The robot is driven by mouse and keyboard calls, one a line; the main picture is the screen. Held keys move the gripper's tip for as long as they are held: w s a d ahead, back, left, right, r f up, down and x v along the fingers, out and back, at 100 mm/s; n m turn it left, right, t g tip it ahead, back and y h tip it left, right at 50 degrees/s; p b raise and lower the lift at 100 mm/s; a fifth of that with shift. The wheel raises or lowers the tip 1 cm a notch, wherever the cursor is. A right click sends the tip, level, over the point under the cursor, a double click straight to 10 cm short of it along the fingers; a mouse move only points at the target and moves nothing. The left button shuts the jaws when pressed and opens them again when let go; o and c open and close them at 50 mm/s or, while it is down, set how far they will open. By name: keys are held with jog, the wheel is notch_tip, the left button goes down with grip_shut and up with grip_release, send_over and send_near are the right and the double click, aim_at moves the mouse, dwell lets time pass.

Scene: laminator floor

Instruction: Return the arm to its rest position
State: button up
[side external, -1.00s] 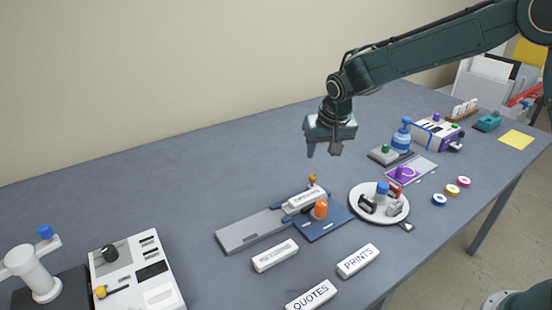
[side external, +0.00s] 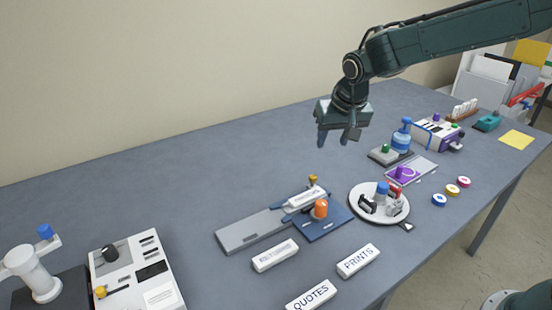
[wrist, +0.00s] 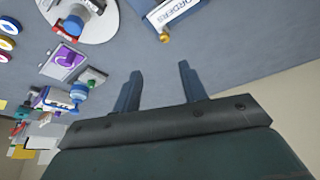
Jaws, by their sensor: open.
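My gripper (side external: 334,138) hangs in the air above the back part of the desk in the side view, fingers pointing down. Its two fingers are apart with nothing between them. They also show in the wrist view (wrist: 158,78), with bare desk between and beyond them. My arm reaches in from the upper right and holds the gripper well clear of the objects.
The grey desk (side external: 200,180) is bare at back left. Below the gripper stand a blue and grey device (side external: 330,226) with an orange knob and a round white tray (side external: 363,214) with small items. White labelled blocks (side external: 358,260) lie in front. A white machine (side external: 437,134) is at right.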

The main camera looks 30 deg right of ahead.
jog(key=s+d+r+n+y, duration=0.15)
jog(key=s+r, duration=0.25)
jog(key=s, duration=0.4)
jog(key=s+d+r+n+h, duration=0.1)
jog(key=s+d+r, duration=0.1)
jog(key=s+r, duration=0.45)
jog(key=s+f+n+t+y, duration=0.1)
jog(key=s+f+n, duration=0.1)
jog(key=s, duration=1.4)
jog(key=shift+s+d+f, duration=0.3)
jog(key=shift+f, duration=0.25)
jog(key=shift+o, duration=1)
jog(key=shift+w, duration=0.15)
